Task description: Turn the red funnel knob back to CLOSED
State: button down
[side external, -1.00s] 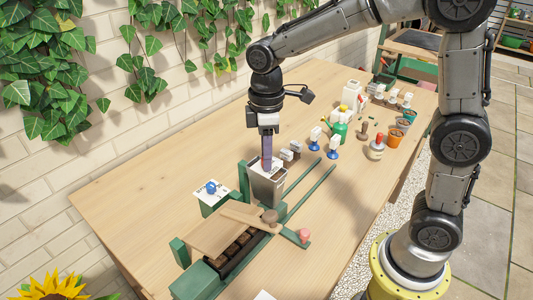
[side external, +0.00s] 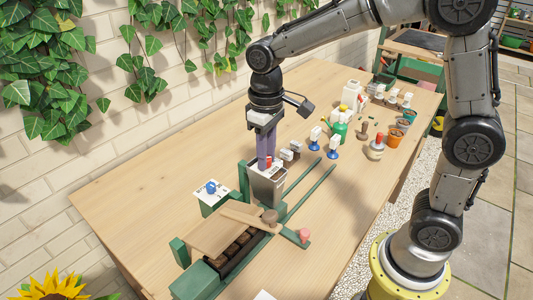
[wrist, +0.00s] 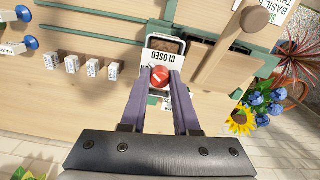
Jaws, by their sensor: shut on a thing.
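Brown material shows in the funnel's mouth. In the side view my gripper (side external: 267,160) points straight down onto the knob, shut on it, with a bit of red showing.
A green frame with rails (side external: 305,195) runs beside the funnel. A wooden board (side external: 222,232) lies over a dark tray in front. A card with a blue knob (side external: 211,188) is to the left. Several pots, bottles and stamps stand toward the back right. The table's left side is clear.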

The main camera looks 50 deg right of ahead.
jog(key=m, duration=0.5)
jog(key=shift+m, duration=2.5)
jog(key=c, duration=0.6)
grip_release()
jog(key=shift+c, duration=0.2)
jog(key=shift+r, duration=0.15)
notch_tip(320, 180, up, 14)
jog(key=shift+f, duration=0.2)
